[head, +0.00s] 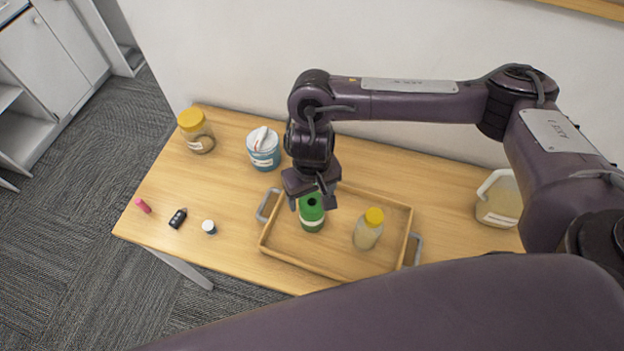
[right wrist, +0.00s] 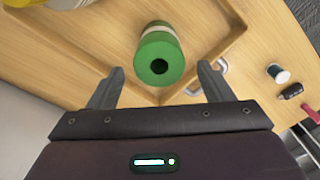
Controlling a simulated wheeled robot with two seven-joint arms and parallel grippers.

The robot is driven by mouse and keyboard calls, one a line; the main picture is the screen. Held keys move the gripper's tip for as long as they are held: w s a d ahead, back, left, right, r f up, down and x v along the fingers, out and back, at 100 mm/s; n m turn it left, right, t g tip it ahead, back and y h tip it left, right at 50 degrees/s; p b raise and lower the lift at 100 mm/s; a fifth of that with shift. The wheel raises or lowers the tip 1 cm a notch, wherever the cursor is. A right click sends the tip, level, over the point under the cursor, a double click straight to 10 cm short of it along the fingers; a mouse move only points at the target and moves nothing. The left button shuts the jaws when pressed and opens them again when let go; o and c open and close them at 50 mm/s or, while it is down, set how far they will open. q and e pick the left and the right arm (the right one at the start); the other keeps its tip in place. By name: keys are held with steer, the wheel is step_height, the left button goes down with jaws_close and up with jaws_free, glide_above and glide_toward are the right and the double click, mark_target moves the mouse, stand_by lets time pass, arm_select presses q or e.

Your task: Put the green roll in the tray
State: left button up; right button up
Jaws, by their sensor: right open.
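The green roll (head: 312,214) stands in the left part of the wooden tray (head: 338,269). In the right wrist view the roll (right wrist: 160,62) shows its green end with a dark hole and a pale band. My right gripper (head: 315,204) is just above the roll. In the right wrist view the open fingers of my right gripper (right wrist: 161,88) are apart on either side, with the roll between or just beyond their tips; contact is not visible. The tray also shows there (right wrist: 100,65). My left gripper is not in view.
A yellow-capped bottle (head: 367,231) stands in the tray, right of the roll. A pink item (head: 143,206), a black fob (head: 178,218) and a small cap (head: 209,227) lie at left.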

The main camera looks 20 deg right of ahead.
step_height(320, 180, up, 4)
steer(key=shift+f, duration=0.1)
stand_by(0.7)
